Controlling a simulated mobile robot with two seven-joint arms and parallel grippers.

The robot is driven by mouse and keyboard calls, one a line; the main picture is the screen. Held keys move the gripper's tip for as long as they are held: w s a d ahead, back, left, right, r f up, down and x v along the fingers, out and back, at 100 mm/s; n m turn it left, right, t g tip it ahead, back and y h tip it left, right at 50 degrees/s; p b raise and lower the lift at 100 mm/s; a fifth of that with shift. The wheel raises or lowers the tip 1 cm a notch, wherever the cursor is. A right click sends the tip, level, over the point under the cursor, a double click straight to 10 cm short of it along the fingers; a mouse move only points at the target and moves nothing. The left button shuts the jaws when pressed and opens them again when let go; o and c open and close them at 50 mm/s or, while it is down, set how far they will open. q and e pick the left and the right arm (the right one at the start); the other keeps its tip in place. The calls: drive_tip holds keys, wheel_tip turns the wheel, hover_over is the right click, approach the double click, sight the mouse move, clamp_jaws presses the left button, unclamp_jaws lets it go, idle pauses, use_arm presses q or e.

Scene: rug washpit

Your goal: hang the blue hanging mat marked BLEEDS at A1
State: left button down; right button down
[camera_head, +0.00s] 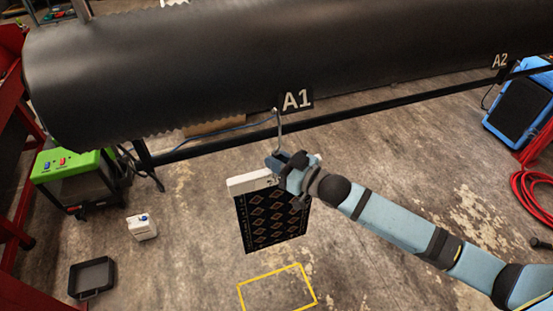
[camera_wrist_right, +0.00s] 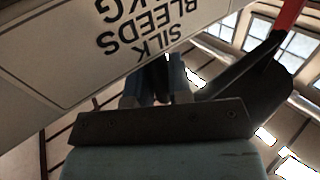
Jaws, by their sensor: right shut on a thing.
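The mat (camera_head: 270,222) looks dark, nearly black, with a pattern of tan diamonds, and hangs from a white header bar (camera_head: 248,183). My right gripper (camera_head: 284,163) is shut on the mat at that bar, just below the metal hook (camera_head: 278,132) under the A1 sign (camera_head: 297,100). In the right wrist view a pale label (camera_wrist_right: 125,35) reads SILK BLEEDS upside down, close to the right gripper (camera_wrist_right: 160,92). The gripper hides the hook's lower end, so I cannot tell whether hook and mat touch. My left gripper is not in view.
A large black roller (camera_head: 200,60) runs above the black rail (camera_head: 350,118). The A2 sign (camera_head: 500,61) is at far right. A green-topped machine (camera_head: 75,165), a white jug (camera_head: 142,227) and a black tray (camera_head: 92,278) stand left. A yellow outline (camera_head: 278,290) marks open floor.

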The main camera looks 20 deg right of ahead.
drive_tip(key=shift+f+b, duration=0.7)
drive_tip(key=shift+f, duration=1.2)
drive_tip(key=c, duration=1)
unclamp_jaws()
drive_tip(key=shift+o, duration=0.2)
drive_tip(key=shift+s+f+b, duration=0.1)
drive_tip(key=shift+b, duration=0.2)
drive_tip(key=b+v, duration=0.2)
drive_tip(key=v, duration=1.1)
drive_tip(key=shift+s+d+b, duration=0.25)
drive_tip(key=shift+d+b, duration=0.05)
